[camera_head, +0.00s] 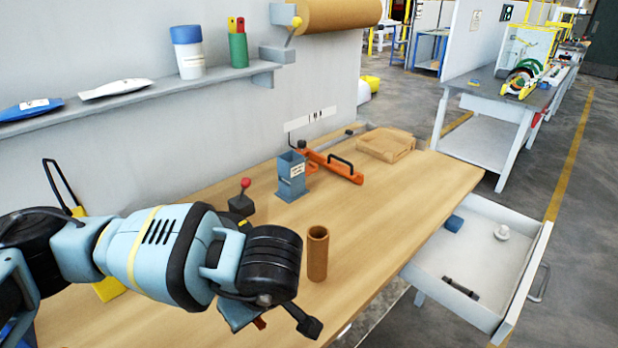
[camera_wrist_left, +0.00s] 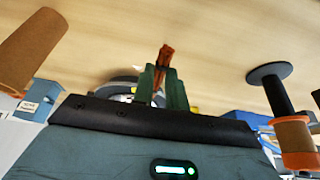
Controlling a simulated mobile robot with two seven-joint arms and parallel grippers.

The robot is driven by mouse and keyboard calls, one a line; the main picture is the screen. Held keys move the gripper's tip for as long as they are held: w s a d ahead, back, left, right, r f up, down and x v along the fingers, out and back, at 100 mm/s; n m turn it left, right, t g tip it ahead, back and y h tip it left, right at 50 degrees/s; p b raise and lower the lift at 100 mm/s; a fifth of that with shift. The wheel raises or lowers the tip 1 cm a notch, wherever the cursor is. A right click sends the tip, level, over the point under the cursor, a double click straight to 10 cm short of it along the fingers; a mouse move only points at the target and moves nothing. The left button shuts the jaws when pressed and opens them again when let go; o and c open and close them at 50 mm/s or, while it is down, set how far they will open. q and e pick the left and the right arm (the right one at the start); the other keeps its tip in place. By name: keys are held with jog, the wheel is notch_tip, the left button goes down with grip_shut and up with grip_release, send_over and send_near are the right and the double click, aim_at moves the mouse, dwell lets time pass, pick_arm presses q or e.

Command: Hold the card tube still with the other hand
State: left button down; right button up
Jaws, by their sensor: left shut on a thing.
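The card tube (camera_head: 317,253) is a plain brown, hollow cylinder standing upright on the wooden bench, right of my left wrist in the head view. In the left wrist view the tube (camera_wrist_left: 32,48) shows at upper left, apart from the fingers. My left gripper (camera_head: 257,322) is low over the near part of the bench, mostly hidden behind my wrist. In the left wrist view its green fingers (camera_wrist_left: 163,88) are shut on a thin reddish-brown piece (camera_wrist_left: 166,55), which I cannot identify. My right gripper is not in view.
A blue-grey holder (camera_head: 291,180), a red-knobbed lever (camera_head: 241,200) and an orange tool (camera_head: 332,165) stand behind the tube. An open drawer (camera_head: 430,262) juts out at right. A black disc-ended rod (camera_wrist_left: 270,75) is in the wrist view.

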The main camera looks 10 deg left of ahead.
pick_arm(q)
jog(key=a+r+m+t+h, duration=0.1)
jog(key=a+r+m+h, duration=0.2)
jog(key=a+m, duration=0.4)
jog(key=r+m, duration=0.1)
jog(key=m, duration=0.2)
jog(key=shift+w+r+t+h, duration=0.15)
jog(key=shift+r+t+h, duration=0.15)
jog(key=shift+t, duration=0.1)
jog(key=shift+a, duration=0.15)
